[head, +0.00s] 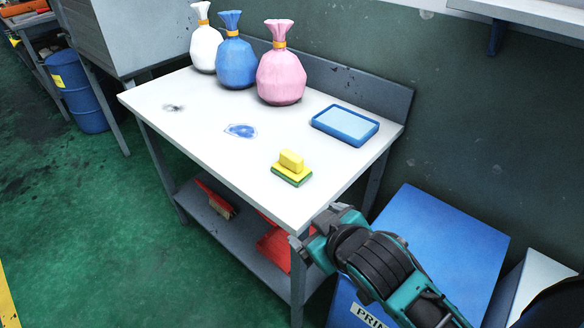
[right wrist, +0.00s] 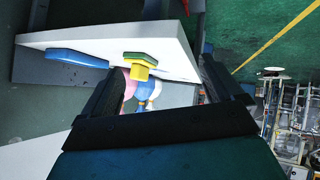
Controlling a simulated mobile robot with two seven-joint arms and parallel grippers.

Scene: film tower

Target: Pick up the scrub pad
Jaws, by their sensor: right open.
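The scrub pad (head: 291,168) has a yellow grip block on a yellow and green base and lies flat on the white table (head: 200,125), toward its right front part. It also shows in the right wrist view (right wrist: 140,66), beyond the fingers. My right gripper (head: 318,228) is at the table's front right corner, apart from the pad. In the right wrist view its two fingers (right wrist: 163,75) are spread with nothing held between them. My left gripper is not in view.
White (head: 206,48), blue (head: 236,64) and pink (head: 281,78) tied bags stand at the table's back. A blue tray (head: 345,125) lies behind the pad. A blue smear (head: 241,131) marks the tabletop. A red dustpan (head: 272,246) is below. A blue box (head: 440,235) stands at right.

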